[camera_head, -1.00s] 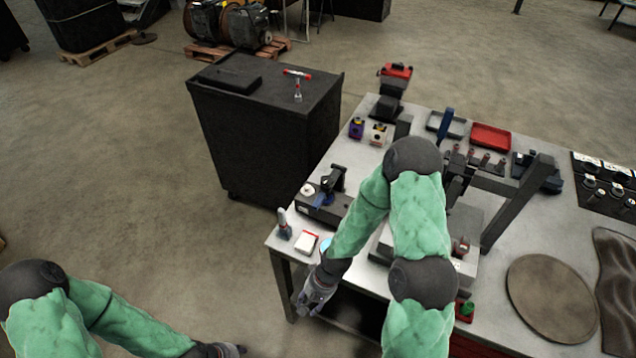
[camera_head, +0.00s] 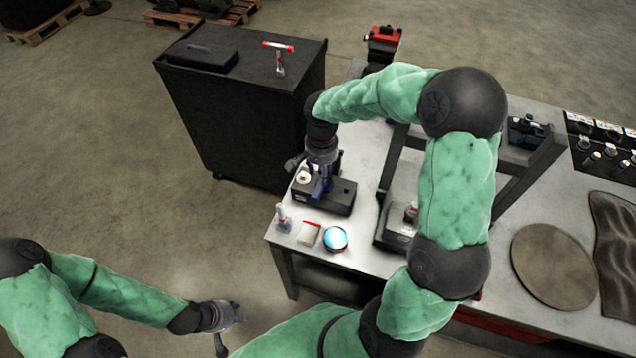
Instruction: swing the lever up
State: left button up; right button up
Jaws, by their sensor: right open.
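A small black bench device (camera_head: 338,196) with a blue lever-like part (camera_head: 322,188) sits near the bench's left edge. I take that blue part to be the lever; its exact angle is hard to see. My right gripper (camera_head: 317,172) is open and points down over the device, close to the blue part. The gripper hides some of the device, and I cannot tell whether they touch. My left gripper (camera_head: 236,314) hangs over the floor, left of the bench and away from the device; its jaw opening is unclear.
On the bench front are a small bottle (camera_head: 283,218), a red-and-white box (camera_head: 310,233) and a round blue-topped tin (camera_head: 335,239). A dark frame (camera_head: 520,172) stands right of my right arm. A black cabinet (camera_head: 235,110) stands behind the bench's left end.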

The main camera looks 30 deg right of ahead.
aim_at(320, 189)
jog(key=f, duration=0.8)
jog(key=shift+w+f, duration=0.15)
jog(key=shift+w, duration=0.1)
jog(key=shift+w+f, duration=0.15)
jog(key=shift+f, duration=0.35)
grip_shut()
